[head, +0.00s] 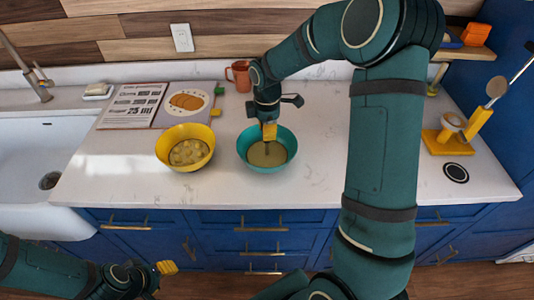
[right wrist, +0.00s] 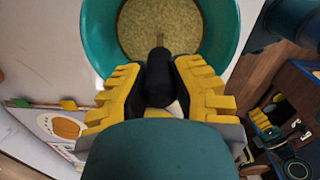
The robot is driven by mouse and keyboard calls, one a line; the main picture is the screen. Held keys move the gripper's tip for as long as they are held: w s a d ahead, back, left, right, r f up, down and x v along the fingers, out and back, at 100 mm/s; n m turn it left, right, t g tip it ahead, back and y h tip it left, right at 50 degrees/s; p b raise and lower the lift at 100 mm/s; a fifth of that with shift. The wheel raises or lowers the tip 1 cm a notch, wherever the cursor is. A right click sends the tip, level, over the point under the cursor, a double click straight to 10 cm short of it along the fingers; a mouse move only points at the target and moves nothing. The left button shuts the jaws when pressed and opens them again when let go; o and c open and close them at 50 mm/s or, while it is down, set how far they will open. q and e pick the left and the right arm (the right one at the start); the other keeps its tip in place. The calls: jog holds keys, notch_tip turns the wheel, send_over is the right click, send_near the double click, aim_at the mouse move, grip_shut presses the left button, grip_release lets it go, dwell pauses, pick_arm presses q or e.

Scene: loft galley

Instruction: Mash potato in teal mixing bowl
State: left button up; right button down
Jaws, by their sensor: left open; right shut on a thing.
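The teal mixing bowl (head: 243,151) stands on the white counter, with a smooth yellowish mass (head: 266,157) in its bottom. It also fills the top of the right wrist view (right wrist: 99,42). My right gripper (head: 269,133) is over the bowl, shut on a dark upright handle (right wrist: 158,72), which seems to be the masher's. A thin shaft shows below the fingers; the working end cannot be made out. A yellow bowl (head: 162,146) holding pale potato pieces (head: 188,152) stands to the left. My left gripper (head: 167,268) is open and empty, low in front of the cabinets.
An open recipe book (head: 187,101) and an orange-brown mug (head: 240,76) are at the back. The sink (head: 25,160) is on the left. A yellow stand with utensils (head: 440,142) and a dark round disc (head: 456,173) are on the right. The counter's front left is clear.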

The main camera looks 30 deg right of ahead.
jog(key=shift+r+p, duration=1.55)
jog(key=shift+r, duration=0.5)
notch_tip(320, 180, up, 2)
jog(key=shift+r+p, duration=0.15)
jog(key=shift+p, duration=0.8)
notch_tip(320, 180, up, 2)
jog(key=shift+r+p, duration=0.1)
jog(key=shift+p, duration=0.25)
jog(key=shift+r, duration=1.15)
